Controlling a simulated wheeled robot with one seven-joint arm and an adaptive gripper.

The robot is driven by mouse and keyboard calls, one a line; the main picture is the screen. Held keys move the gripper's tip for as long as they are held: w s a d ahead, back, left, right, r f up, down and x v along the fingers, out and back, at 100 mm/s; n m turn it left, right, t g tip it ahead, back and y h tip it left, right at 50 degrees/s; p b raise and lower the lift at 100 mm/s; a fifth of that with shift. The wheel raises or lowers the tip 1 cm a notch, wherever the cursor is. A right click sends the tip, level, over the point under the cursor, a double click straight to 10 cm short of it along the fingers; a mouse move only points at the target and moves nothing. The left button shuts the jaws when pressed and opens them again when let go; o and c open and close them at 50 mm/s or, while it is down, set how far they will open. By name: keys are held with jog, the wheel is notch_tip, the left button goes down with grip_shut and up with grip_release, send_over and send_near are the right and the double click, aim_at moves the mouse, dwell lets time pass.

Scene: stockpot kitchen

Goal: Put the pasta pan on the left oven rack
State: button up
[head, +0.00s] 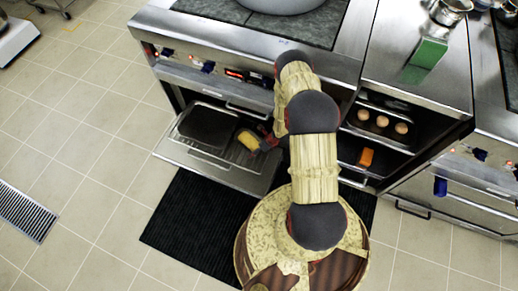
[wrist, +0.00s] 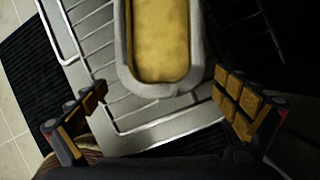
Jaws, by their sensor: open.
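The pasta pan, a pale-rimmed oblong dish with yellow contents (head: 249,139), is over the right part of the wire oven rack (head: 215,160) at the open left oven. In the wrist view the pan (wrist: 160,45) is at top centre, with the rack's wires (wrist: 100,50) around and beneath it. I cannot tell whether it rests fully on them. My gripper (wrist: 161,82) is open, its two fingers apart on either side of the pan's near end, neither visibly touching it. In the head view my gripper (head: 266,141) is just right of the pan, partly hidden by my arm.
A dark flat slab (head: 206,125) lies left of the pan. A black mat (head: 190,225) covers the floor in front. Right of my arm, an open compartment holds several round brown items (head: 381,121) and an orange block (head: 366,157). A large pot (head: 285,4) stands on the stove.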

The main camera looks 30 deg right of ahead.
jog(key=shift+r, duration=0.1)
jog(key=p+v, duration=0.3)
jog(key=v, duration=0.3)
jog(key=s+d+p, duration=0.2)
jog(key=s+d, duration=0.3)
jog(key=s, duration=0.5)
jog(key=shift+s+f, duration=0.2)
jog(key=shift+f, duration=0.25)
jog(key=shift+d, duration=0.1)
